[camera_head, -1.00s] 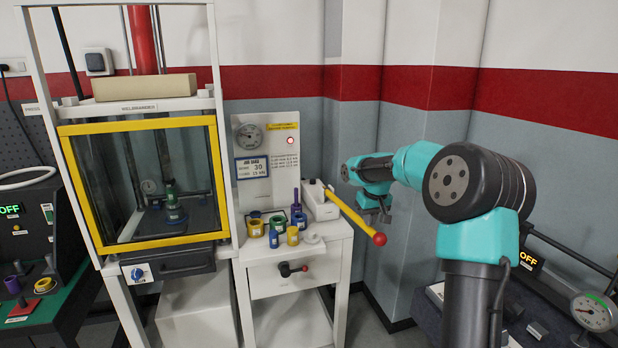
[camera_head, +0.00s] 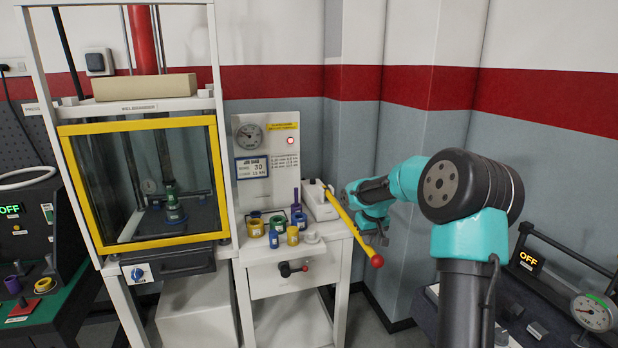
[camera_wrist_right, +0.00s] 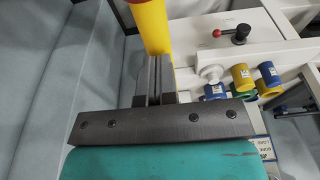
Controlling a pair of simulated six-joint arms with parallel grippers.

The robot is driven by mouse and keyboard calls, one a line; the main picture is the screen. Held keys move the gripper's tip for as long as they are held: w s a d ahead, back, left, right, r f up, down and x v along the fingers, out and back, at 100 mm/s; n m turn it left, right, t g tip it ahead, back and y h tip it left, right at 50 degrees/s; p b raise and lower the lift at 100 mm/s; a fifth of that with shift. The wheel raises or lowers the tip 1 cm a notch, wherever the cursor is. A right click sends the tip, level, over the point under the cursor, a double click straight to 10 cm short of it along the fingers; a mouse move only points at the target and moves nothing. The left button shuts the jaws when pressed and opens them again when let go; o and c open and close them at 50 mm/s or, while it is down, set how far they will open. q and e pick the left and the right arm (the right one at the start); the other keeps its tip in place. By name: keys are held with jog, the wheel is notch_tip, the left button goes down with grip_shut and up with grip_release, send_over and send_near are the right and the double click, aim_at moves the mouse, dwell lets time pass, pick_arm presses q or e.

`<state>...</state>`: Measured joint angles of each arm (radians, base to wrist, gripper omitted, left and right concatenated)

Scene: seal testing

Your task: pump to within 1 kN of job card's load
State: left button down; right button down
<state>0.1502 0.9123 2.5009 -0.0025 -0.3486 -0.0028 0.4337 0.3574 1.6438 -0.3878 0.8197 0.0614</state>
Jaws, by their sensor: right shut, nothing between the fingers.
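The yellow pump lever (camera_head: 350,228) with a red knob (camera_head: 377,261) slopes down to the right from the white pump body (camera_head: 318,203). My right gripper (camera_head: 378,238) is shut and empty, beside or above the lever near its knob end; contact cannot be told. In the right wrist view its closed fingers (camera_wrist_right: 155,78) point at the lever (camera_wrist_right: 151,28). The round gauge (camera_head: 249,136) sits on the white panel; its needle is too small to read. The job card (camera_head: 252,167) shows 30 on one line; the load line below is blurred. My left gripper is out of view.
The press's yellow-framed guard (camera_head: 140,127) is down, with a green and blue stack (camera_head: 173,207) behind it. Several coloured rings stand on the white cabinet (camera_head: 270,253). The wall corner stands close behind my right arm.

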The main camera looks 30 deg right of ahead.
jog(key=shift+s+f, duration=0.15)
jog(key=shift+f, duration=1.65)
jog(key=w+d+v, duration=0.1)
jog(key=w+v, duration=0.1)
jog(key=v, duration=1.1)
jog(key=shift+w+r, duration=0.4)
jog(key=shift+w, duration=0.15)
